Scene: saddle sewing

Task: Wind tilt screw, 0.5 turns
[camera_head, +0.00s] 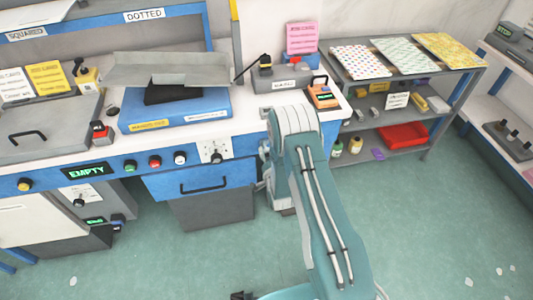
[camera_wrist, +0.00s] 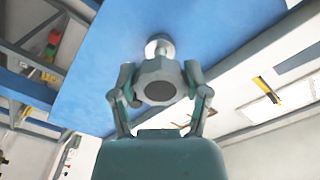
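In the wrist view a grey round knob with a dark centre (camera_wrist: 158,82), which looks like the tilt screw's head, stands out from a blue panel (camera_wrist: 95,75) on a pale round collar. My gripper (camera_wrist: 159,76) has one finger on each side of the knob, and both fingers look to be against its sides. In the head view my arm reaches to the right end of the blue bench, and my gripper and the knob are hidden behind the arm there.
A grey tray on a blue base (camera_head: 180,115) stands on the bench (camera_head: 240,126). Below are buttons, an "EMPTY" display (camera_head: 87,171) and a blue drawer (camera_head: 205,182). A grey shelf (camera_head: 405,140) with patterned sheets stands at the right. The green floor in front is mostly clear.

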